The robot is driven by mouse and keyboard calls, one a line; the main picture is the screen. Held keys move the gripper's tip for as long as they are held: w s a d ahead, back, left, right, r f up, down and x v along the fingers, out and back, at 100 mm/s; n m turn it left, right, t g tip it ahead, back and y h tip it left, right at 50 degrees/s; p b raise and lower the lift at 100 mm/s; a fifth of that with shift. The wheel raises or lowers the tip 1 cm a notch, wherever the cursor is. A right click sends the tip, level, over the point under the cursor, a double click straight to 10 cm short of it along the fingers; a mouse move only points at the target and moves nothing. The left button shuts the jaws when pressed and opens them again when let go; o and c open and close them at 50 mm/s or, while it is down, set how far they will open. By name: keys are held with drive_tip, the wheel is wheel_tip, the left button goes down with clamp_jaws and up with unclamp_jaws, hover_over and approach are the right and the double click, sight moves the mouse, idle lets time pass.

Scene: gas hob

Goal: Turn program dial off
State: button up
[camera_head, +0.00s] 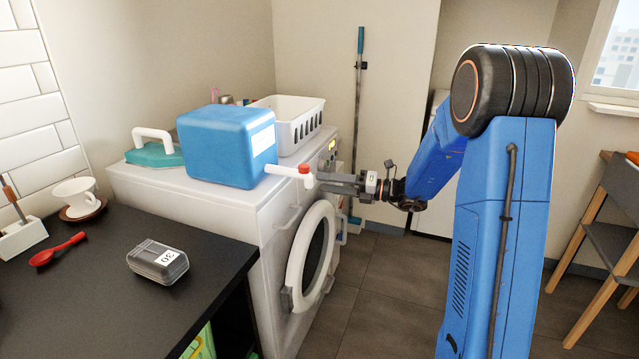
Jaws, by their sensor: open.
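A white washing machine (232,212) stands in the middle, its round door (299,262) facing right. Its front control panel is seen at a steep angle, with a small yellow-lit display (332,145) near the far end. I cannot make out the program dial; it may be hidden behind the spout or my gripper. My gripper (324,183) reaches in from the right, level with the upper front of the machine, just above the door. Its fingers point left at the panel and are open. I cannot tell whether they touch anything.
A blue container (226,147) on the machine has a white spout with a red cap (304,169) jutting over the front edge by my fingers. A white basket (297,125) and teal-and-white object (154,150) also stand on top. A dark counter (110,285) is at front left.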

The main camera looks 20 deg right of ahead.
drive_tip(key=shift+x, duration=1.45)
drive_tip(key=c, duration=1)
drive_tip(key=shift+c, duration=0.2)
